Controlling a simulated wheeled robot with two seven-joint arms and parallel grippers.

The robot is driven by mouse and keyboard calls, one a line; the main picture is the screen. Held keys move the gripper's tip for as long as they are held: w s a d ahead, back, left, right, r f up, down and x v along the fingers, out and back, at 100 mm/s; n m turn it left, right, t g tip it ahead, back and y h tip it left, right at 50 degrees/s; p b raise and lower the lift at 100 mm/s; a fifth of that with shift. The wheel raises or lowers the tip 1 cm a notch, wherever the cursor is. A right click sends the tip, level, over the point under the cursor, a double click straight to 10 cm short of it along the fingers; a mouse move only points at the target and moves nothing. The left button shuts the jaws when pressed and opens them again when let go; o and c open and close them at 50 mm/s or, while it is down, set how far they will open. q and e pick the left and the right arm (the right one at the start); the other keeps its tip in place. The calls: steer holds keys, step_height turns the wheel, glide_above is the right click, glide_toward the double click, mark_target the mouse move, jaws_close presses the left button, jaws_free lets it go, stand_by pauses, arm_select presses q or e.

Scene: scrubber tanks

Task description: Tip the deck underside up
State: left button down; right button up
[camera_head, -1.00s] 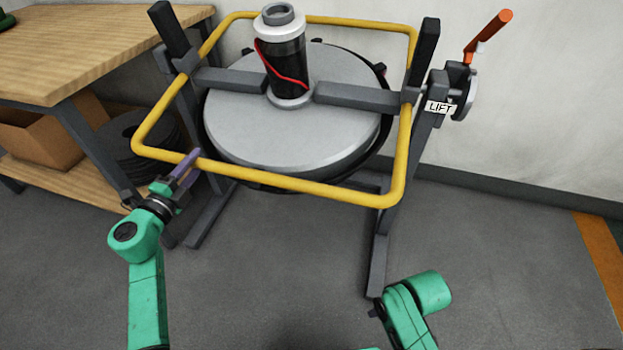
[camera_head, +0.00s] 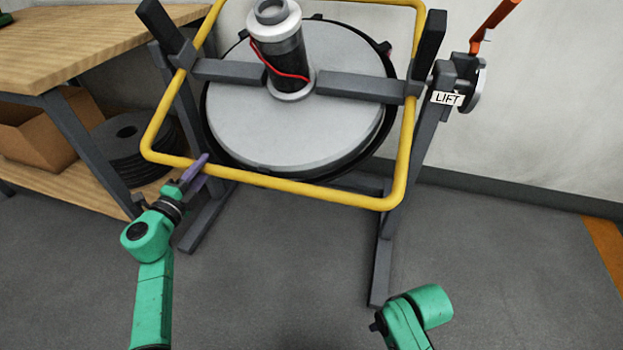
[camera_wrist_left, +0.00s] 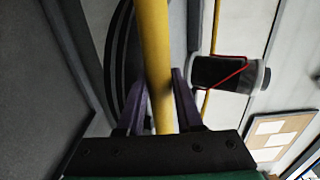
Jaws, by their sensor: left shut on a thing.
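The deck is a round grey disc (camera_head: 340,130) inside a dark rim, hung on a dark stand by a cross bar. A yellow tube frame (camera_head: 300,189) runs around it. The deck is tilted, its near edge low and its upper face turned toward me. A motor (camera_head: 283,60) with a white cap and red wire stands on the upper face. My left gripper (camera_head: 198,170) is at the near left corner of the yellow frame. In the left wrist view its purple fingers (camera_wrist_left: 160,105) are shut on the yellow tube (camera_wrist_left: 155,50). My right gripper is out of view.
An orange-handled lever (camera_head: 490,25) and a LIFT label (camera_head: 447,98) are on the stand's right post. A wooden bench (camera_head: 80,45) with black discs (camera_head: 130,150) and a cardboard box (camera_head: 40,140) is at the left. The floor (camera_head: 290,270) in front is clear.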

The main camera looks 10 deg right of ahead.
arm_select(q)
steer(key=shift+f, duration=0.25)
steer(key=shift+d+f+b, duration=0.1)
steer(key=shift+f+b, duration=0.2)
steer(key=shift+b, duration=0.2)
steer(key=w+d+f+b, duration=0.1)
steer(key=w+f+b, duration=0.3)
steer(key=f+b, duration=0.1)
steer(key=shift+d, duration=0.25)
steer(key=w+d+f+b, duration=0.2)
steer(key=w+f+b, duration=0.2)
steer(key=b, duration=0.3)
steer(key=shift+w+f+b, duration=0.3)
steer(key=shift+w+f, duration=0.05)
steer(key=shift+w, duration=0.25)
